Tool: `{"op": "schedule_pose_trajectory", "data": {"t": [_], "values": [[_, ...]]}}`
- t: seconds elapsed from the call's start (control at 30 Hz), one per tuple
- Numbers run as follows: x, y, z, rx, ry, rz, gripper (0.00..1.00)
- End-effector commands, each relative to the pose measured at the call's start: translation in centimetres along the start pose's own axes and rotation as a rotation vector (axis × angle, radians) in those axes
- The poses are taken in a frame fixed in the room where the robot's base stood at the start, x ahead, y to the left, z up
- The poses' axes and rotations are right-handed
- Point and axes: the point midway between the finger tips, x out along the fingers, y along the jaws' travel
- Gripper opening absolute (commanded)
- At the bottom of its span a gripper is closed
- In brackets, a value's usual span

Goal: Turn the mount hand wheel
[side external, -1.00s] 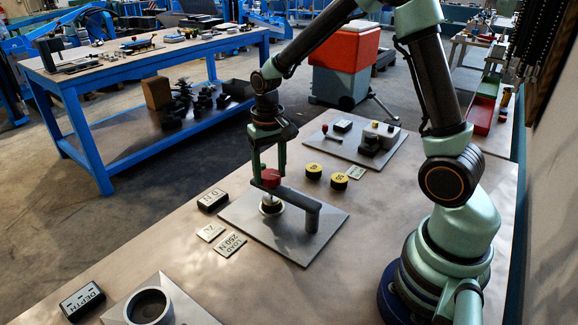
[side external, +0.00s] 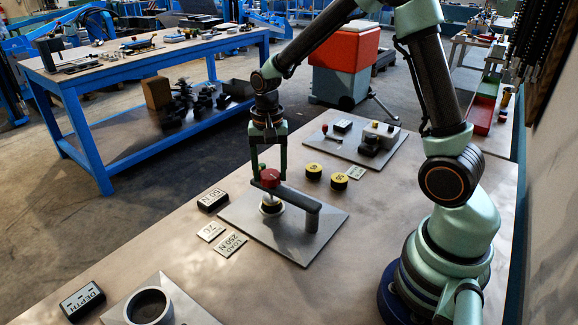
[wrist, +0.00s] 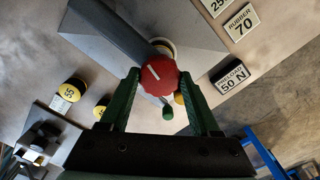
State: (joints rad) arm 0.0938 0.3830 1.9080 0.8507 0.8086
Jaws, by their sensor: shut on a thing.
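The red mount hand wheel (side external: 270,178) sits on the end of a grey arm of the stand (side external: 300,199), above a pale round piece on a metal plate (side external: 247,226). A small green knob (wrist: 167,113) shows between the fingers.
A "50 N" block (side external: 212,200) and a "LOAD 250 N" card (side external: 230,244) lie left of the plate. Two yellow-topped discs (side external: 339,181) stand to its right. Another plate with a lever (side external: 345,146) lies behind. A round cup (side external: 149,305) is at front left.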

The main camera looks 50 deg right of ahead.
Motion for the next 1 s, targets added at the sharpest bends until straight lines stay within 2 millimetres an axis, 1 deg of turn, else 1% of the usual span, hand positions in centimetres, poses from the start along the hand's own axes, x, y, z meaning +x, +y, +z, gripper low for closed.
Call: {"op": "schedule_pose_trajectory", "data": {"t": [0.27,0.3,0.37,0.4,0.67,0.77,0.87,1.0], "values": [[-0.2,0.0,0.0,0.000,0.001,-0.001,0.08],[-0.2,0.0,0.0,0.000,0.001,-0.001,0.67],[-0.2,0.0,0.0,0.000,0.000,-0.001,0.90],[-0.2,0.0,0.0,0.000,0.000,-0.001,0.94],[-0.1,0.0,0.0,-0.001,0.000,0.000,0.94],[-0.4,0.0,0.0,-0.001,0.001,-0.001,0.94],[-1.5,-0.1,-0.1,-0.001,0.003,-0.004,0.94],[-4.1,-0.1,-0.1,-0.001,0.005,-0.005,0.94]]}}
